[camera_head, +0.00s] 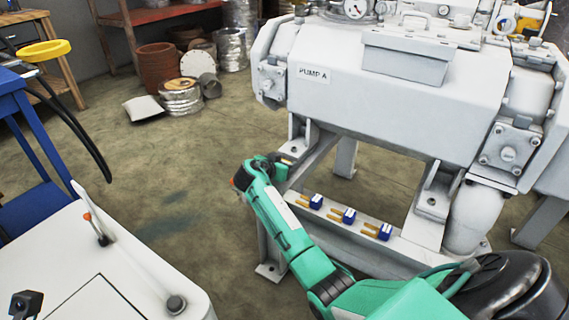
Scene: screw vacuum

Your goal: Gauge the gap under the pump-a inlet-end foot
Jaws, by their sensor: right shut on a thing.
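Pump A (385,107) is a large pale grey casing labelled "PUMP A", standing on a grey frame. A bracket-like foot (303,140) shows at its left end, and another foot (432,195) nearer the right. Which one is the inlet end is not marked. Three gauges (343,216) with blue handles and brass-coloured prongs lie in a row on the frame rail. My right gripper (279,167) is beside the left foot, its fingers mostly hidden by my green arm. Any gap under the foot is too small to see.
A blue table (30,130) with a yellow ring-shaped thing and black hose stands left. Pots, wrapped rolls (180,97) and a shelf are at the back. Concrete floor (150,165) between is clear. A pale pipe elbow (475,215) and frame legs stand right.

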